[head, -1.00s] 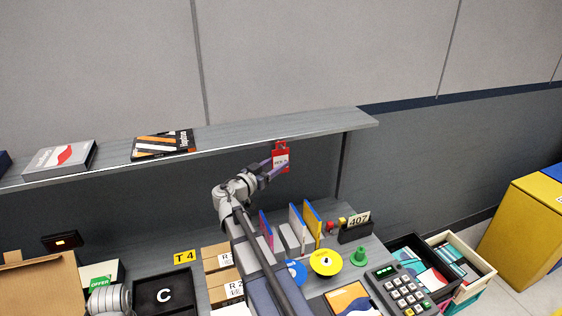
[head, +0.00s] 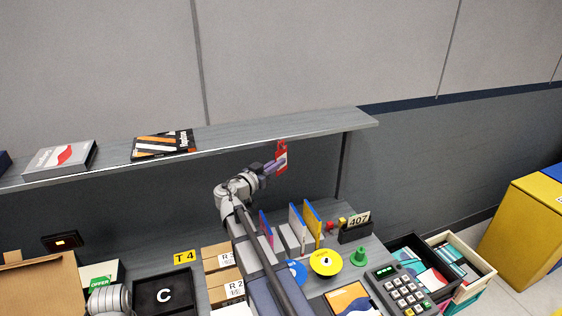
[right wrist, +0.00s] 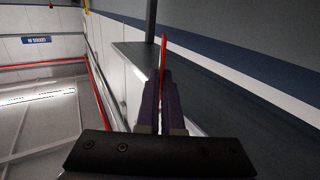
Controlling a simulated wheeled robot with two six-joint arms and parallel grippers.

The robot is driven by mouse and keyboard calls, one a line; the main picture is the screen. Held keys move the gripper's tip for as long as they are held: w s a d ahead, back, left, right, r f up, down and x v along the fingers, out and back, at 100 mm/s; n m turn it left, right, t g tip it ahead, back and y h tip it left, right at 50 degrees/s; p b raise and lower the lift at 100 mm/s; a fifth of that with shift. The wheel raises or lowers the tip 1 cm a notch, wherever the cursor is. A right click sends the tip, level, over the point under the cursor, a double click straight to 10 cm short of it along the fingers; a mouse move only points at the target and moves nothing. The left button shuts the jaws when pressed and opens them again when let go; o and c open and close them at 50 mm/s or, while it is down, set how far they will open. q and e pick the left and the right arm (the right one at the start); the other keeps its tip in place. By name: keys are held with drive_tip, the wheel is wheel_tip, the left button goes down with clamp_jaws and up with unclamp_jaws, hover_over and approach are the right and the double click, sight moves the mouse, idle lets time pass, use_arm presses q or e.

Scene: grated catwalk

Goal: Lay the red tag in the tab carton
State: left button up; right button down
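The red tag (head: 282,157) has a pale patch and is in my right gripper (head: 274,167), just in front of the shelf edge. In the right wrist view the tag (right wrist: 163,55) shows edge-on, a thin red strip between the two purple fingers (right wrist: 160,103), which are shut on it. A brown cardboard carton (head: 40,288) is at the lower left, cut off by the frame. No tab label shows, so I cannot tell whether it is the tab carton. Its inside is hidden. My left gripper is not in view; part of my left arm shows at the lower left.
The grey shelf (head: 235,140) runs over the desk and carries a grey box (head: 60,160) and a dark striped book (head: 163,144). Below are small labelled boxes (head: 217,257), a black tray (head: 150,290), upright folders (head: 313,222), a yellow disc (head: 326,261) and a calculator (head: 398,289).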

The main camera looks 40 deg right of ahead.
drive_tip(key=shift+r+p, duration=0.35)
idle(0.3)
drive_tip(key=shift+s, duration=0.15)
idle(0.4)
drive_tip(key=shift+s+a, duration=0.25)
drive_tip(key=shift+s, duration=0.4)
drive_tip(key=shift+s+a+r+p, duration=0.15)
drive_tip(key=shift+s+r+p, duration=0.15)
drive_tip(key=shift+s, duration=0.3)
drive_tip(key=shift+s+a+r, duration=0.15)
drive_tip(key=shift+s, duration=0.2)
drive_tip(key=shift+s, duration=0.15)
idle(0.5)
drive_tip(key=shift+s+a, duration=0.25)
drive_tip(key=shift+s, duration=0.4)
drive_tip(key=shift+s+a, duration=0.2)
drive_tip(key=shift+s, duration=0.5)
drive_tip(key=shift+s+a, duration=0.25)
drive_tip(key=shift+s, duration=0.4)
